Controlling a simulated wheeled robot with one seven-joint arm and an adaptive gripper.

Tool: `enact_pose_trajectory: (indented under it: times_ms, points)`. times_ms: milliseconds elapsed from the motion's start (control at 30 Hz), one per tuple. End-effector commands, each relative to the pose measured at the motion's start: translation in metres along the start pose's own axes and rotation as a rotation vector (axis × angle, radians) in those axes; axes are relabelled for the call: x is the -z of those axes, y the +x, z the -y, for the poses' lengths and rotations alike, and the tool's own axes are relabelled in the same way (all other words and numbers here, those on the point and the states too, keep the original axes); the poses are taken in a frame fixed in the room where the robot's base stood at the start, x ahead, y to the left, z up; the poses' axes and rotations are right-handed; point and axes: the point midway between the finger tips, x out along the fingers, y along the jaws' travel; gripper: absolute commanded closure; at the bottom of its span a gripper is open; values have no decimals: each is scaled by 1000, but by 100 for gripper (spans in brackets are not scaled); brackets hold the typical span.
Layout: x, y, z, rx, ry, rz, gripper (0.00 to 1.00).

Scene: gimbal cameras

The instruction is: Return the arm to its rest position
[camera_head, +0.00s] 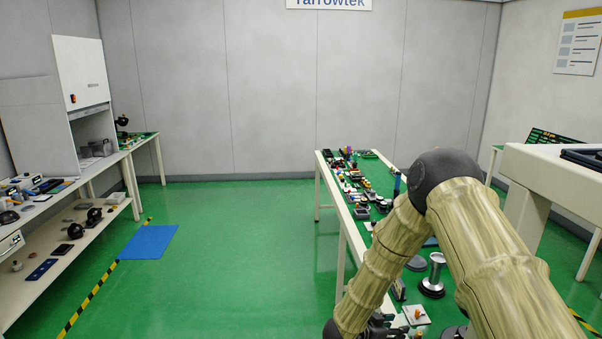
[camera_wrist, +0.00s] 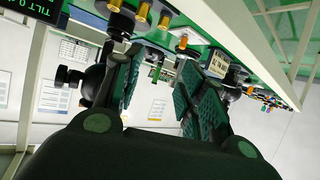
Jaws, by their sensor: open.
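My arm (camera_head: 495,255), with a pale wood-grain covering and a dark elbow joint, reaches up from the lower right of the head view. It bends at the elbow and comes down along the left edge of the long green-topped table (camera_head: 342,226). My gripper (camera_wrist: 160,88) shows in the wrist view with its two green-padded fingers spread apart and nothing between them. In the head view only dark parts of the wrist end show at the bottom edge; the fingertips are not clear there.
The table holds many small parts and a metal cylinder on a dark base (camera_head: 434,276) beside my forearm. A white machine (camera_head: 555,185) stands at the right. Shelved benches (camera_head: 75,185) line the left. Green floor (camera_head: 230,270) between is open, with a blue mat (camera_head: 149,242).

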Motion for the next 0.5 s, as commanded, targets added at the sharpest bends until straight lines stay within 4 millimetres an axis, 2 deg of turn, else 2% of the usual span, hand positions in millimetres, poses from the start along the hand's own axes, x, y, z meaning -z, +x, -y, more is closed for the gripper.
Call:
enact_pose_trajectory:
  times_ms: [33,167,267,367,500]
  points:
    - [-17,4,-6,29,-29,12,59]
    - [-63,10,-23,125,-116,65,59]
    - [-111,12,-46,218,-207,135,59]
    - [-158,8,-74,305,-301,223,59]
    - [-224,-7,-125,409,-435,371,59]
